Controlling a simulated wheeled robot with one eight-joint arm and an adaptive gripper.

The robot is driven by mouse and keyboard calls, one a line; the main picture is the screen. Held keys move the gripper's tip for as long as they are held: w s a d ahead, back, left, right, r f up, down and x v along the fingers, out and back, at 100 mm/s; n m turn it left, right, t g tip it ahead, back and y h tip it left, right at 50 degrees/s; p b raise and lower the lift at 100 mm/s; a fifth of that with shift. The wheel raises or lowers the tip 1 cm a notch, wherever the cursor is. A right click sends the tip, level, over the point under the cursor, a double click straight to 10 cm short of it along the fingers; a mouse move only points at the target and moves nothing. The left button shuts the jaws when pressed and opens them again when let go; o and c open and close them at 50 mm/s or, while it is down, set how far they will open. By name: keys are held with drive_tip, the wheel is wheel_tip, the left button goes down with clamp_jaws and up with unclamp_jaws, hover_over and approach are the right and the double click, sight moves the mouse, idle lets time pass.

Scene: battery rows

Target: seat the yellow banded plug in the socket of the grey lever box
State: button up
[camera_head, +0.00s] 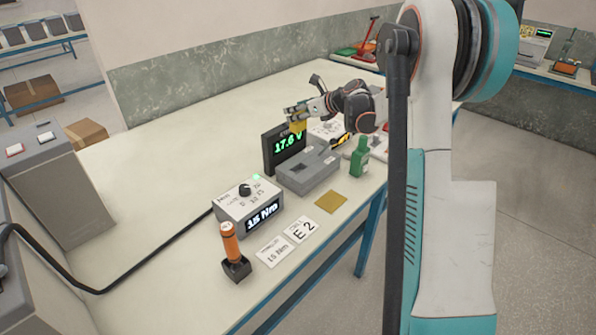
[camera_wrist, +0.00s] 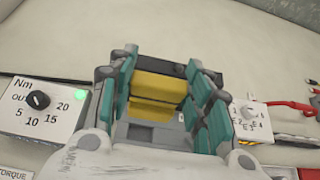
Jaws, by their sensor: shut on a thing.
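The yellow plug (camera_head: 298,127) is held in my gripper (camera_head: 297,113), above the grey box and in front of the dark display. In the wrist view the plug (camera_wrist: 158,88) sits between the two teal-padded fingers (camera_wrist: 160,95). I cannot clearly make out its band. The grey lever box (camera_head: 303,177) stands on the table below my gripper. Part of the grey box (camera_wrist: 140,132) shows below the plug in the wrist view. The plug looks apart from the box in the head view.
A dark display (camera_head: 285,150) reading 17.6 V stands left of the box. A green bottle-like thing (camera_head: 359,157) stands right of it. A torque dial box (camera_head: 246,205), an orange-handled tool (camera_head: 230,243) and cards (camera_head: 302,230) are nearer.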

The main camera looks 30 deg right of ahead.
wheel_tip(320, 180, down, 20)
drive_tip(key=b, duration=0.5)
drive_tip(key=shift+r+b, duration=0.15)
drive_tip(key=shift+b, duration=0.2)
drive_tip(key=shift+f, duration=0.2)
drive_tip(key=o, duration=1.1)
drive_tip(key=shift+r, duration=0.2)
drive_tip(key=p+v, duration=0.3)
drive_tip(key=v, duration=0.9)
drive_tip(key=shift+s, duration=0.1)
